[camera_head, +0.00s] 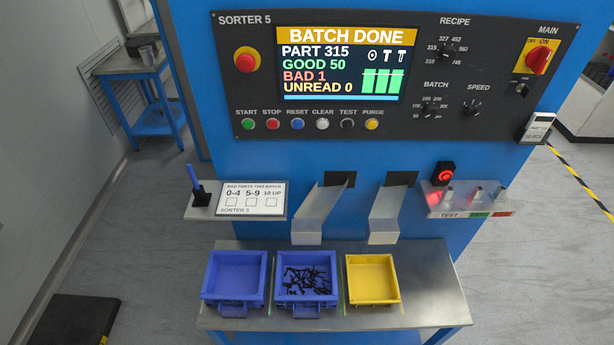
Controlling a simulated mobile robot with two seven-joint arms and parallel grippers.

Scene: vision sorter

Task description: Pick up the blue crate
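Two blue crates stand side by side on the metal shelf in front of the sorter. The left blue crate (237,268) looks empty. The right blue crate (306,292) holds many small dark parts and sits below the left chute. Each has a handle on its front side. Both stand upright on the shelf. Neither of my grippers shows in the head view.
A yellow crate (371,290) stands right of the blue ones and looks empty. Two metal chutes (307,226) (384,228) hang above the shelf (425,275). A sign plate (251,200) and a test ledge (470,207) jut out. The shelf's right end is clear.

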